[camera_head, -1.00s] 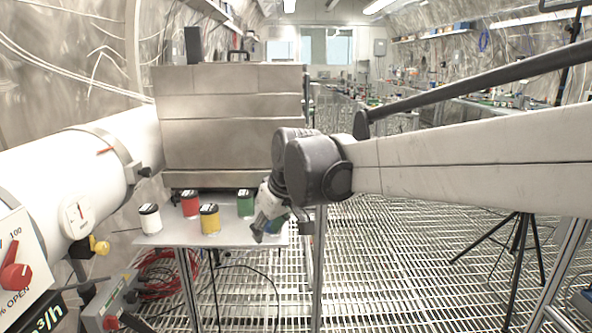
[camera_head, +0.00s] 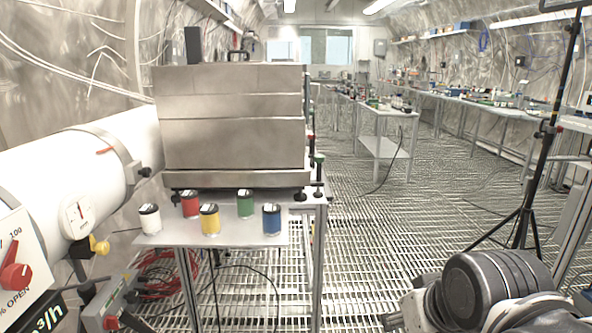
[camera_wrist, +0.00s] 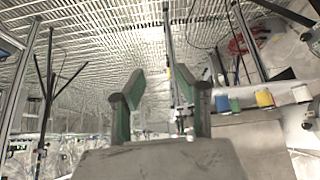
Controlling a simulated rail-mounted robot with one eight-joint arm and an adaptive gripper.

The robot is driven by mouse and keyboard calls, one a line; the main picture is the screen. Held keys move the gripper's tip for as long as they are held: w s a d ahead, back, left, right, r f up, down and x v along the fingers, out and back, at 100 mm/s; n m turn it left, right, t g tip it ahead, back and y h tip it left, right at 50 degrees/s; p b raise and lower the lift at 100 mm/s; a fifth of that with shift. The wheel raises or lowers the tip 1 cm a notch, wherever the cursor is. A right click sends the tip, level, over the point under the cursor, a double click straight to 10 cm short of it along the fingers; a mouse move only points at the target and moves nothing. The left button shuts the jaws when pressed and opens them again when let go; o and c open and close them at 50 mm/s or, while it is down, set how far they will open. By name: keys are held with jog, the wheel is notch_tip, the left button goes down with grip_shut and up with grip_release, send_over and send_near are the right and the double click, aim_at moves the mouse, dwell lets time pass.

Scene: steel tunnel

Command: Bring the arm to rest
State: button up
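My gripper (camera_wrist: 164,98) shows in the wrist view with its two green-padded fingers spread apart and nothing between them. My arm (camera_head: 490,285) is low at the bottom right of the head view, seen as a dark round joint and pale parts, over the grated floor. The gripper itself cannot be made out in the head view. The wrist view is turned upside down, with the floor grating at its top.
A small table (camera_head: 250,237) at left bears a white can (camera_head: 149,220), red can (camera_head: 190,207), yellow can (camera_head: 209,221), green can (camera_head: 245,206) and blue can (camera_head: 271,221). A steel box (camera_head: 235,125) stands behind. A tripod (camera_head: 525,210) is at right. The middle floor is clear.

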notch_tip(320, 180, up, 10)
jog(key=s+d+m+p, duration=0.1)
jog(key=s+d+p, duration=0.1)
jog(key=p, duration=1)
jog(key=shift+s+r+p, duration=0.2)
jog(key=shift+s+p, duration=0.1)
jog(key=shift+s, duration=0.15)
dwell(0.9)
